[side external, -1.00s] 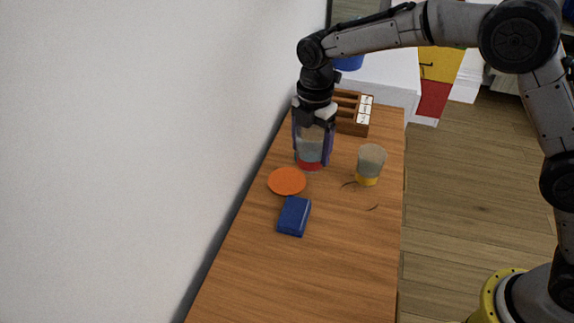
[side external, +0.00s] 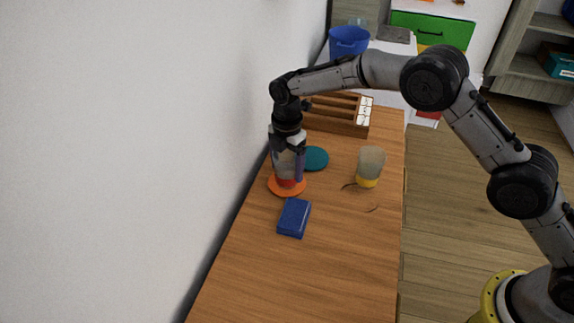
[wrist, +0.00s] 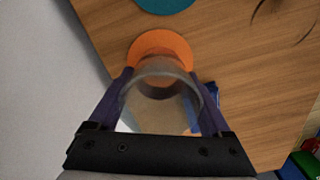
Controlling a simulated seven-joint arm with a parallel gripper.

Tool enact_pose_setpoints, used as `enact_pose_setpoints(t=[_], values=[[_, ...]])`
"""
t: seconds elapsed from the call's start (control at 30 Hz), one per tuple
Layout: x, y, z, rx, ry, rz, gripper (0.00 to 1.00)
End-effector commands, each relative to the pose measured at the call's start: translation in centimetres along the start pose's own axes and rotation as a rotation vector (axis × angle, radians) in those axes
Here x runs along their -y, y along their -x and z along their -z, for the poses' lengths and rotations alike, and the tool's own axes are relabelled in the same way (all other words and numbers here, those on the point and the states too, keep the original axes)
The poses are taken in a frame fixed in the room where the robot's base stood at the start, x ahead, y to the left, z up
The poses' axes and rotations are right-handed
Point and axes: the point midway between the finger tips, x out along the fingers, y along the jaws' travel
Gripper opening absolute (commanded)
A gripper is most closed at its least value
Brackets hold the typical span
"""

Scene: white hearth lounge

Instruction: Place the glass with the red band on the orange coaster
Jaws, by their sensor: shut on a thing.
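The glass with the red band (side external: 286,181) is upright between the fingers of my gripper (side external: 287,172), which is shut on it. In the side view the glass is over the orange coaster (side external: 273,188), with its red band low, close to the coaster's surface. I cannot tell whether its base touches the coaster. In the wrist view the clear rim of the glass (wrist: 160,72) shows between the purple fingers, and the orange coaster (wrist: 160,38) sticks out beyond it. The glass hides part of the coaster.
A teal coaster (side external: 315,158) lies just behind. A glass with a yellow band (side external: 369,166) stands to the right, near thin dark strands. A dark blue box-shaped object (side external: 294,217) lies in front. A wooden divided box (side external: 336,114) is at the back, and the white wall is close on the left.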

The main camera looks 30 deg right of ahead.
Motion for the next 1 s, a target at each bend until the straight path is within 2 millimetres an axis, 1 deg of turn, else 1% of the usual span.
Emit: enact_pose_setpoints(t=[0.13,0.27,0.3,0.4,0.63,0.77,0.87,1.0], values=[[-0.1,0.2,0.0,0.000,0.000,-0.003,0.14],[0.0,-0.1,0.0,0.000,0.000,-0.002,0.14],[0.0,-0.3,0.0,0.000,0.000,0.000,0.84],[0.0,-0.2,0.0,0.000,0.000,0.000,1.00],[0.0,-0.2,0.0,0.000,0.000,0.000,1.00],[0.0,0.6,0.0,0.000,0.000,-0.002,1.00],[-0.1,2.1,0.0,0.000,0.000,-0.004,1.00],[-0.1,5.0,0.0,0.000,0.000,-0.005,1.00]])
